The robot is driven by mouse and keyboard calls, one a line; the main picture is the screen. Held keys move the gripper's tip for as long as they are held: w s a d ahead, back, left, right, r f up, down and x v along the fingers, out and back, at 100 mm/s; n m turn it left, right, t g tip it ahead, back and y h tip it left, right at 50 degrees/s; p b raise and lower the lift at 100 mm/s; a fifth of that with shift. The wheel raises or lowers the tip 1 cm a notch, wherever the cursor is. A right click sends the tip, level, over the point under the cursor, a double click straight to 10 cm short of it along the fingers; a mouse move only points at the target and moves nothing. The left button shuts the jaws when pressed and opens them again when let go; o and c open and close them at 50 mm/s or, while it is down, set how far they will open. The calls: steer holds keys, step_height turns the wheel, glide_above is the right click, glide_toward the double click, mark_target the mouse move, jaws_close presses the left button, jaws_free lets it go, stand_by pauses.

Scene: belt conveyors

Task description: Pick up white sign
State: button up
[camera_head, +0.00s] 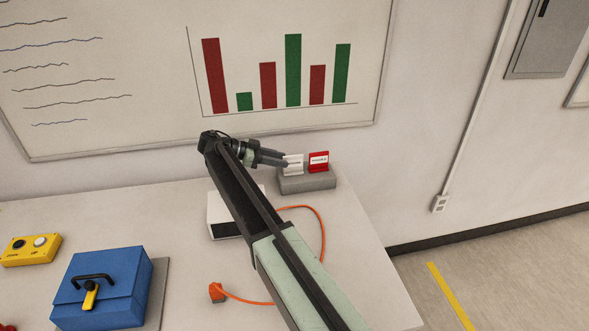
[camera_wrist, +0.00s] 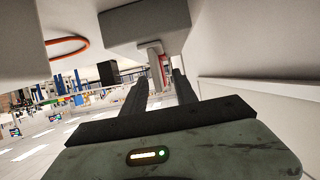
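The white sign (camera_head: 295,169) stands upright in a grey block (camera_head: 308,185) at the back of the table, left of a red sign (camera_head: 319,162). My gripper (camera_head: 285,161) is at the white sign's left side, its fingers pointing right and partly covering it. In the wrist view, my gripper (camera_wrist: 160,78) is open. The white sign (camera_wrist: 154,56) shows edge-on in the gap between the fingertips, with space beside it. I cannot tell whether a finger touches it.
The whiteboard (camera_head: 150,140) and wall are close behind the signs. A white box (camera_head: 223,230) and an orange cable (camera_head: 322,235) lie under and beside my arm. A blue toolbox (camera_head: 105,290) and yellow button box (camera_head: 30,250) stand at the left. The table's right part is clear.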

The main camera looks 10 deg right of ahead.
mark_target(293, 171)
steer(key=x, duration=0.1)
steer(key=b+x, duration=0.1)
steer(key=x, duration=0.1)
steer(key=b+x, duration=0.1)
steer(key=x, duration=0.1)
steer(key=shift+s, duration=0.3)
steer(key=shift+d, duration=0.2)
jaws_close()
steer(key=shift+r, duration=0.15)
step_height(293, 171, up, 10)
steer(key=p, duration=1)
